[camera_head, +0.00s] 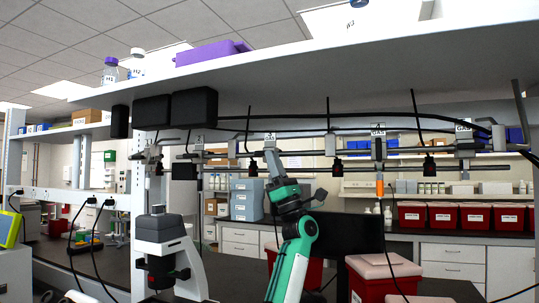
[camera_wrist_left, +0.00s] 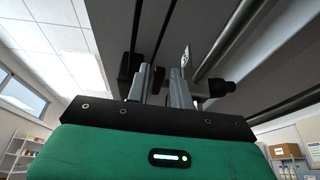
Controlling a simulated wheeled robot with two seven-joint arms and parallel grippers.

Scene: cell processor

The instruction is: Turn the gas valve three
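The gas valve three (camera_head: 270,145) sits on the horizontal pipe under the shelf in the head view, with a white tag marked like a 3. My left gripper (camera_head: 272,161) reaches up to it from below and covers its lower part. In the left wrist view, my left gripper (camera_wrist_left: 161,75) points up with its two fingers apart. A dark part shows between and behind the fingers; I cannot tell whether they touch it. The tag (camera_wrist_left: 186,56) hangs just beyond the right finger, beside a black fitting (camera_wrist_left: 220,87). My right gripper is not in view.
The long shelf (camera_head: 330,75) runs just above the pipe. Other valves (camera_head: 378,146) hang along the pipe on both sides, with black cables behind. A microscope (camera_head: 160,235) stands on the bench at left. Red bins (camera_head: 380,270) stand at lower right.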

